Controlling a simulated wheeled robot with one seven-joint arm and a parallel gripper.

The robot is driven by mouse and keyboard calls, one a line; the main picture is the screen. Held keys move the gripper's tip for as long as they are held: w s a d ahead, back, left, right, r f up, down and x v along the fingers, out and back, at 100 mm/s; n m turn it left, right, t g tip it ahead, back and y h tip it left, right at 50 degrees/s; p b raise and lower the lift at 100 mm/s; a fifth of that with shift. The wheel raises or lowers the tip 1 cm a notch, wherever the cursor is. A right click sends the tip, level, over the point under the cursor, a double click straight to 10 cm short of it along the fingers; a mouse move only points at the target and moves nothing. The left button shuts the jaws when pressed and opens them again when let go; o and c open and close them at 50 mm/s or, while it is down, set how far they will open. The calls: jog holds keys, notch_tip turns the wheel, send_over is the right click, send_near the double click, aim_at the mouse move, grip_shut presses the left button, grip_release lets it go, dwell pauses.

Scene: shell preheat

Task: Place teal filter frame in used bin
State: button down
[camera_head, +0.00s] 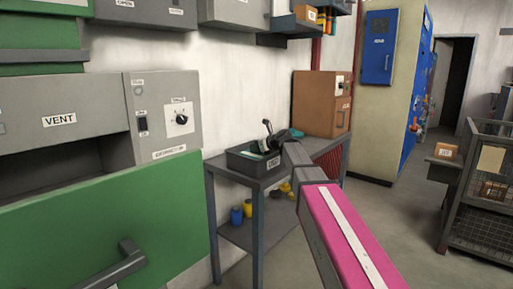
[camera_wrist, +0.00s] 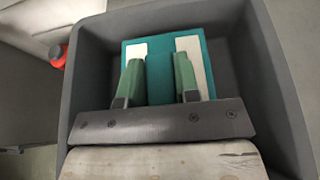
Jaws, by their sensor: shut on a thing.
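The teal filter frame (camera_wrist: 160,88), a flat teal piece with pale strips, is in the wrist view. My gripper (camera_wrist: 158,66) has its two green fingers on the frame and is shut on it. The fingers and the frame are seen within the outline of the dark grey used bin (camera_wrist: 82,75). The frame's height above the bin floor is hard to tell. In the head view the open bin (camera_head: 243,165), with a label on its front, stands on a grey side table. My arm reaches over to it and partly hides that area.
The grey table (camera_head: 225,164) has a lower shelf with yellow and blue containers (camera_head: 237,215). A brown box (camera_head: 315,103) stands behind the bin. A green panel with a handle (camera_head: 110,225) is at the left. Wire cages (camera_head: 485,190) stand right; the floor between is open.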

jog(key=shift+f, duration=0.4)
jog(key=c, duration=0.8)
grip_release()
jog(key=shift+c, duration=0.2)
jog(key=shift+r, duration=0.55)
jog(key=v, duration=1.2)
jog(key=shift+r, duration=0.15)
